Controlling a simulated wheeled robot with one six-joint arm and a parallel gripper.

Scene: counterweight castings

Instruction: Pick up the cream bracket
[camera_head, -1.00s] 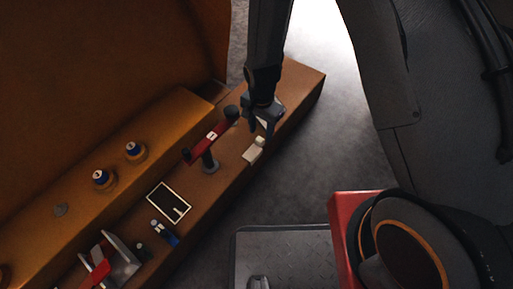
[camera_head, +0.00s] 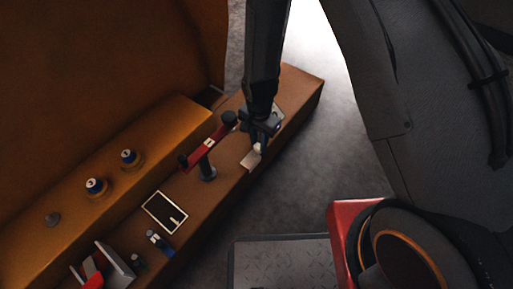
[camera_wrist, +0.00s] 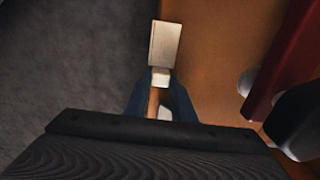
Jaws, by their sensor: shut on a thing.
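The cream bracket (camera_head: 252,160) is near the right edge of the brown ledge in the head view. It also shows in the wrist view (camera_wrist: 165,43), where its flat plate sticks out ahead of the fingers, near the ledge's edge. My gripper (camera_head: 261,143) is over it, and in the wrist view my gripper (camera_wrist: 160,97) has its blue fingers on either side of the bracket's narrow part, shut on it. The fingers and palm hide part of the bracket. I cannot tell whether it still touches the ledge.
A red-and-black handled tool (camera_head: 207,147) stands close to the left of my gripper. A black framed panel (camera_head: 160,212), a small blue item (camera_head: 160,243) and a grey-and-red piece (camera_head: 112,264) lie further along the ledge (camera_head: 218,190). Two knobs (camera_head: 95,186) (camera_head: 128,156) sit on the upper step.

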